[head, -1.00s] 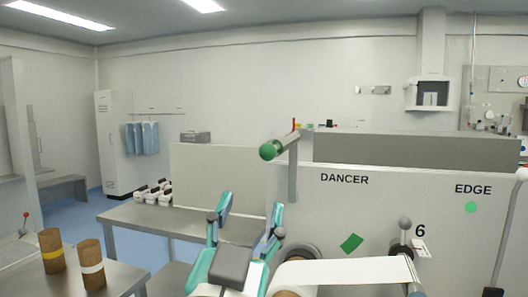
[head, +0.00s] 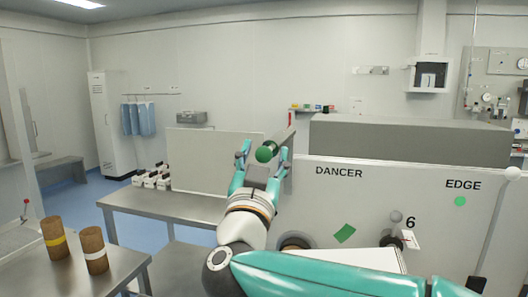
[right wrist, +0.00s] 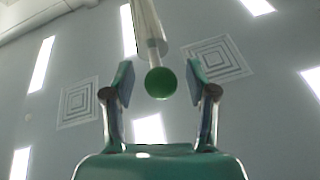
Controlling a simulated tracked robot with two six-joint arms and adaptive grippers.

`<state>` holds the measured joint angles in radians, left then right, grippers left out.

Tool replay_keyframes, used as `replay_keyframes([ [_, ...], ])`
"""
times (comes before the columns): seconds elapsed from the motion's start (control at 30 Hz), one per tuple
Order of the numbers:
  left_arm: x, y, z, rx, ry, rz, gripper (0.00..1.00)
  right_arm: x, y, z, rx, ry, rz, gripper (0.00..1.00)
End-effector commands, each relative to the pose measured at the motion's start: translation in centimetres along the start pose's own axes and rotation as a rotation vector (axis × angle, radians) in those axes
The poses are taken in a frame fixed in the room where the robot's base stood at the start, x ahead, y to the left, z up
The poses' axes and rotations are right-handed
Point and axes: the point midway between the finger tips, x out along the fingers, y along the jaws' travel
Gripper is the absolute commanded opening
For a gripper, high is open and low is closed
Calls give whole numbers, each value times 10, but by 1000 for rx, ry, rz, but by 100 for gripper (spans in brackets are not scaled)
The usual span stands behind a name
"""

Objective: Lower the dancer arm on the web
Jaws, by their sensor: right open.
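The dancer arm is a grey upright bar (head: 290,170) on the panel left of the DANCER label. A grey roller (head: 282,140) sticks out from its top and ends in a green ball knob (head: 265,154). My right gripper (head: 261,163) is raised at the knob with its fingers open, one on each side. In the right wrist view the green ball (right wrist: 160,84) sits between the open fingertips, with gaps on both sides, and the pale roller (right wrist: 146,28) extends beyond it. My left gripper is not in view.
The light panel (head: 345,200) with DANCER and EDGE labels stands at right, partly hidden by my right arm. A white web (head: 370,258) lies below. A steel table (head: 150,205) with small white devices and another with two brown rolls (head: 95,250) stand left.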

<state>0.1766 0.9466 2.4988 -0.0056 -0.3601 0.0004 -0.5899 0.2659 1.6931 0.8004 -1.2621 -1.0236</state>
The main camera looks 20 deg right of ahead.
Motion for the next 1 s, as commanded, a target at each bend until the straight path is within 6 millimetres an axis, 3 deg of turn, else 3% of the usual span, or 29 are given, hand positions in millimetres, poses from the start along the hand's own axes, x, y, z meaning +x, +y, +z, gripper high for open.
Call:
replay_keyframes([
  [0.2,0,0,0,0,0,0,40,0,-1,0,0,0,-1,54],
  [0.53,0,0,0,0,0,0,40,0,-1,0,1,-1,-2,0],
  [1.0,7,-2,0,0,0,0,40,-2,3,1,24,4,6,0],
])
